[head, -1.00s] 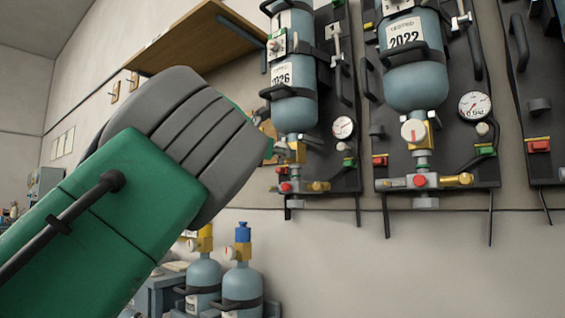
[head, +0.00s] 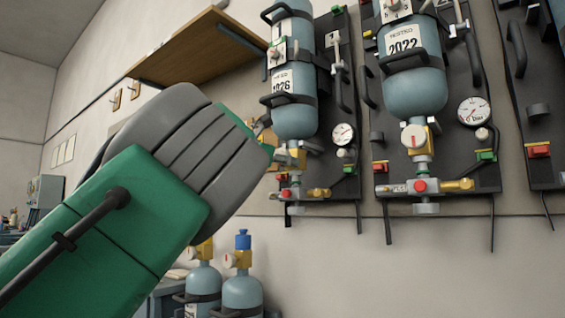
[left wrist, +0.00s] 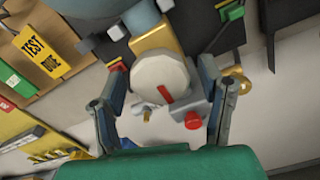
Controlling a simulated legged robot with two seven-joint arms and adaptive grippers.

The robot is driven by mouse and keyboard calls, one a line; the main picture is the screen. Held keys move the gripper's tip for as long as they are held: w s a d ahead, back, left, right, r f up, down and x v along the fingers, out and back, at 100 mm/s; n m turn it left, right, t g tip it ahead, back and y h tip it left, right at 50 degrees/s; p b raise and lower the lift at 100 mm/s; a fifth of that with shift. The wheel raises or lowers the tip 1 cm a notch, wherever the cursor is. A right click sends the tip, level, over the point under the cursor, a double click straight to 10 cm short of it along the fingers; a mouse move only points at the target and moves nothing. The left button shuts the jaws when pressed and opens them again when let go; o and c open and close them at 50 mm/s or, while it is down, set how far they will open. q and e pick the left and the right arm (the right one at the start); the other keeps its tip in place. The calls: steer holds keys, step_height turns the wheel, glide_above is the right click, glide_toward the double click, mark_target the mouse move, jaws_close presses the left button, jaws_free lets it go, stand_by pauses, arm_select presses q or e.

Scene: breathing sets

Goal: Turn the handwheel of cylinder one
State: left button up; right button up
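The left wall cylinder (head: 295,115) is blue and upright in black brackets, with a brass valve at its lower end. In the left wrist view, a round white handwheel (left wrist: 160,78) with a red mark lies between the fingers of my left gripper (left wrist: 162,68). One finger is on each side, with visible gaps, so the gripper looks open around the wheel. In the head view, my left gripper (head: 275,140) is at the left cylinder's valve, largely hidden behind my green and grey arm. That wheel is hidden there. My right gripper is not in view.
A second wall cylinder (head: 412,80) with a white handwheel (head: 414,136) hangs to the right. Pressure gauges (head: 474,111), hoses and a red knob (head: 420,186) surround the valves. A wooden shelf (head: 195,45) juts out at upper left. Smaller cylinders (head: 242,293) stand below.

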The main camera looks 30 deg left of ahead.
arm_select(q)
steer(key=shift+s, duration=0.15)
steer(key=s, duration=1.1)
steer(key=shift+s+a, duration=0.35)
steer(key=shift+a, duration=0.1)
steer(key=shift+f, duration=0.1)
